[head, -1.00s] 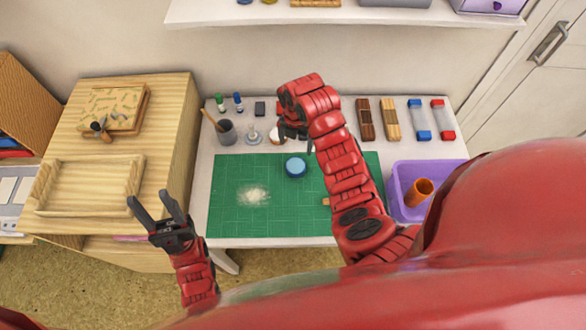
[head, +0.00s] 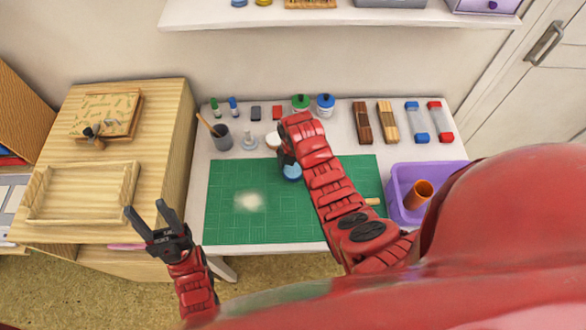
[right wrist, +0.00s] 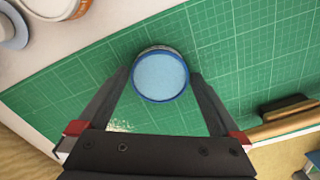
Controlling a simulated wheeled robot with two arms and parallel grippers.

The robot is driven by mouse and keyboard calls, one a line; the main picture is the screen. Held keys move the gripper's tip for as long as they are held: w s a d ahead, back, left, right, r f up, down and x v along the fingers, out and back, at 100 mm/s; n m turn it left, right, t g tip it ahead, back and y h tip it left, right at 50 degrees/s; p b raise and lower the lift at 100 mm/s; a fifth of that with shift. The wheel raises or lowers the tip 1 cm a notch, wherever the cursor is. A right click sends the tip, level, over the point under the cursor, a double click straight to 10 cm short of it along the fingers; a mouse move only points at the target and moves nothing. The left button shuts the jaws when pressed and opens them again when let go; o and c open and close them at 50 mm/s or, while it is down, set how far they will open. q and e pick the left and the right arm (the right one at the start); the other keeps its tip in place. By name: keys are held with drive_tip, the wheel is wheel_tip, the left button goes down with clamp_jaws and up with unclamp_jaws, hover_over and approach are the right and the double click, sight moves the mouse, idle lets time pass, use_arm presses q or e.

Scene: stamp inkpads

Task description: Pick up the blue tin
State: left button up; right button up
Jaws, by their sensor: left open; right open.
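The blue tin (head: 292,173) stands on the green cutting mat (head: 230,225), partly hidden by my right gripper and forearm. In the right wrist view the round blue lid of the tin (right wrist: 160,75) lies between the fingertips of my open right gripper (right wrist: 160,82), one finger on each side. I cannot tell whether the fingers touch it. My left gripper (head: 152,217) is open and empty, left of the mat near the wooden cabinet.
A whitish powdery patch (head: 250,202) lies on the mat. A pen cup (head: 222,137), a stamp (head: 249,142) and several small items line the back of the table. A purple bin (head: 400,205) holding an orange cup (head: 418,194) stands right. The mat's left half is mostly clear.

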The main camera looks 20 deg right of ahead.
drive_tip(key=shift+f, duration=0.3)
drive_tip(key=c, duration=1.4)
drive_tip(key=shift+r, duration=0.1)
